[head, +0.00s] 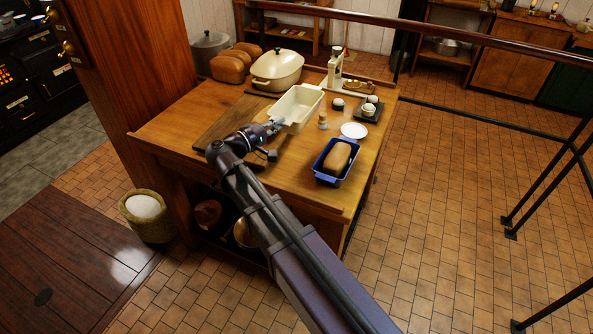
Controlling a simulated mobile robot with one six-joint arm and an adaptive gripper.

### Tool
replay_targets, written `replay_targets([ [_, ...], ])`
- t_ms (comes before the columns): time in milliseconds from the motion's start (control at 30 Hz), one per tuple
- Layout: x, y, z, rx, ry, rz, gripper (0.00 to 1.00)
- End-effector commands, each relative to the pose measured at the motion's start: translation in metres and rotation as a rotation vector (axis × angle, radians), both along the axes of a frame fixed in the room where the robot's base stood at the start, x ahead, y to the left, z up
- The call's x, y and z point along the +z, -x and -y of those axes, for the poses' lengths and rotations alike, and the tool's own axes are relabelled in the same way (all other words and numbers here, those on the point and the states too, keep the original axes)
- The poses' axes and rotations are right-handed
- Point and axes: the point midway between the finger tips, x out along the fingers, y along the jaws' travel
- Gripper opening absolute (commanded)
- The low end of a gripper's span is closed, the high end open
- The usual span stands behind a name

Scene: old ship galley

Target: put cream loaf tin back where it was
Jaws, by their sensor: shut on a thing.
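The cream loaf tin (306,97) is a rectangular, open, empty-looking tin over the middle of the wooden table. My gripper (281,121) is shut on the near left end of the cream loaf tin. The arm reaches in from the lower right and hides part of the table's front. I cannot tell whether the tin touches the table top or is held just above it. A dark wooden board (225,124) lies on the table beneath and left of the gripper.
A cream lidded pot (277,69) and brown loaves (229,67) stand behind. A cream scale (336,72) is at the back right.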

Motion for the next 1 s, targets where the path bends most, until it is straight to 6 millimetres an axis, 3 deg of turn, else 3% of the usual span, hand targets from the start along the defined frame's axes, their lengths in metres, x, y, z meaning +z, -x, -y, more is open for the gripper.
replay_targets([
  [33, -0.018, -0.001, 0.0, 0.002, 0.001, 0.001, 0.0],
  [400, -0.07, -0.004, 0.0, 0.013, 0.001, 0.002, 0.0],
  [600, -0.081, -0.005, 0.0, 0.016, 0.001, 0.002, 0.0],
  [1000, -0.081, -0.005, 0.001, 0.016, 0.001, 0.002, 0.0],
])
